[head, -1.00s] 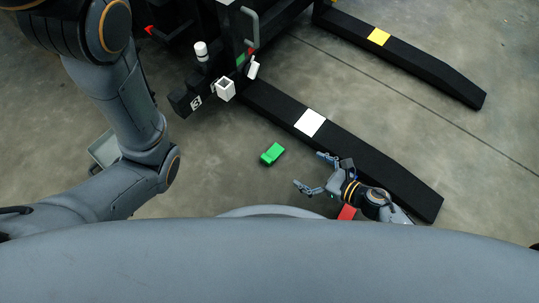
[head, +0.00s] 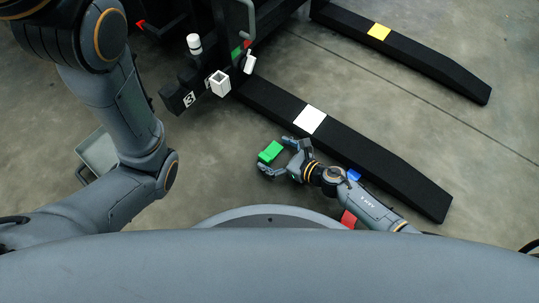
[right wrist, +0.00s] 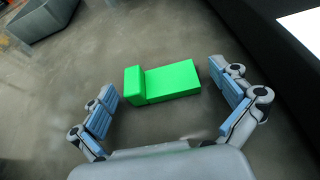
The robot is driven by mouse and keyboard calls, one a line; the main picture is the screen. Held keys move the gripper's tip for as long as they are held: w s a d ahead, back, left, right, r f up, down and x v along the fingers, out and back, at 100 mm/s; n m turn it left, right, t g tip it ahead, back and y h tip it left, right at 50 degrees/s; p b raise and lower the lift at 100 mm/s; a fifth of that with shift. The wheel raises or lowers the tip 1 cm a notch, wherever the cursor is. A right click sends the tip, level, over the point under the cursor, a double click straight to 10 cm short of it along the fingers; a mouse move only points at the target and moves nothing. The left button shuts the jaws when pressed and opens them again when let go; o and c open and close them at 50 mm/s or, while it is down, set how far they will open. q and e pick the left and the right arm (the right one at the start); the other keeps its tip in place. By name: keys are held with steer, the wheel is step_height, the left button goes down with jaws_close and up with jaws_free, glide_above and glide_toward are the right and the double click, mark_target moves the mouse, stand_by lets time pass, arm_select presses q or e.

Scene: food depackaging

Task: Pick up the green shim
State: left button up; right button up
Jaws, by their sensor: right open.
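The green shim (head: 271,151) lies on the concrete floor in the head view, just left of the black fork with the white square. In the right wrist view the shim (right wrist: 168,82) shows as a flat block with a raised end at its left. My right gripper (head: 277,157) is open at the shim, and its fingers (right wrist: 170,107) stand to either side of it in the wrist view. The shim's near part lies between the fingertips, with a gap on each side. My left arm is at the left of the head view; its gripper is not visible.
The black fork (head: 390,175) with a white square (head: 310,121) runs close beside the right gripper. A second fork (head: 430,63) with a yellow patch lies farther off. A grey bin (head: 97,152) stands behind my left arm. A blue object (head: 353,175) and a red object (head: 348,219) show near my right arm.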

steer(key=c, duration=1.3)
steer(key=shift+r, duration=0.2)
